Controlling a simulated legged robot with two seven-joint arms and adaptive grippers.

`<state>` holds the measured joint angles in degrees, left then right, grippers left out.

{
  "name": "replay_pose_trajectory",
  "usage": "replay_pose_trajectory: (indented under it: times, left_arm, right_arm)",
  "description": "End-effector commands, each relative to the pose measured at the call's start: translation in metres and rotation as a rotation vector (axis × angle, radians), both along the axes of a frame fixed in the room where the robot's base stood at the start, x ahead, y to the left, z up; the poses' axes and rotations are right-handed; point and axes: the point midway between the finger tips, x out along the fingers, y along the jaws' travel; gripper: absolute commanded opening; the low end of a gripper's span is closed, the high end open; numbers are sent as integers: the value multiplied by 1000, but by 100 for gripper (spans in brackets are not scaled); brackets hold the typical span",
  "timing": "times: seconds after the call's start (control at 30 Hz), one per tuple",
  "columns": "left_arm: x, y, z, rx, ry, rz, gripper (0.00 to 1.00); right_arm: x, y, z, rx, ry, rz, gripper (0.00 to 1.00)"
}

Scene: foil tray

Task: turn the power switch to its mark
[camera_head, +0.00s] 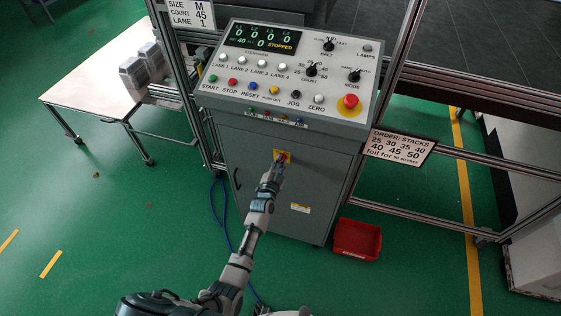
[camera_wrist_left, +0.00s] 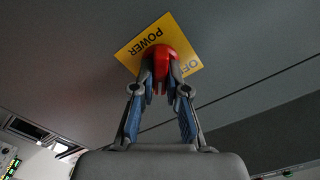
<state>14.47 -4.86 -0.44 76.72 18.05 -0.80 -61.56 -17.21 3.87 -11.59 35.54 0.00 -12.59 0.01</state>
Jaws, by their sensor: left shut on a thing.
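The red power switch knob (camera_wrist_left: 160,64) sits on a yellow plate (camera_wrist_left: 141,42) marked POWER, on the grey cabinet front. In the head view the yellow plate (camera_head: 279,154) is on the upper part of the cabinet door, mostly behind my gripper. My left gripper (camera_wrist_left: 161,84) is shut on the red knob, one finger on each side. It also shows in the head view (camera_head: 277,168), reaching up to the plate. The fingers hide part of the knob and of the plate's lettering, so I cannot tell exactly where the knob points. My right gripper is not in view.
The sloped control panel (camera_head: 225,75) above has several knobs, buttons and a red stop button (camera_head: 350,101); its display reads STOPPED. A red bin (camera_head: 357,240) stands on the floor right of the cabinet (camera_head: 315,185). A blue cable (camera_head: 214,205) runs down on the left.

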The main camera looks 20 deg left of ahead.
Motion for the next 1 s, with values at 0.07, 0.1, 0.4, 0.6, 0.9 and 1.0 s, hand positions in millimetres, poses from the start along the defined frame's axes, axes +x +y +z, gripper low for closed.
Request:
replay_pose_trajectory:
  times: [0.07, 0.1, 0.4, 0.6, 0.9, 1.0]
  left_arm:
    - [0, -2, -2, -54, 10, -5, 0]
    - [0, -2, -2, -86, 11, -6, 0]
    - [-1, 0, -2, -362, 21, -5, 0]
    - [-1, 2, -3, -553, 30, -3, 0]
    - [-1, 3, -4, -837, 41, -1, 0]
    - [-1, 4, -5, -933, 45, -1, 0]
  right_arm:
    - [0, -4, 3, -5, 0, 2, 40]
    - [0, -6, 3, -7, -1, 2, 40]
    - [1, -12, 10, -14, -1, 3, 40]
    - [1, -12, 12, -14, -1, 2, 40]
    - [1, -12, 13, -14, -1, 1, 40]
    - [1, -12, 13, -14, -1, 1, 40]
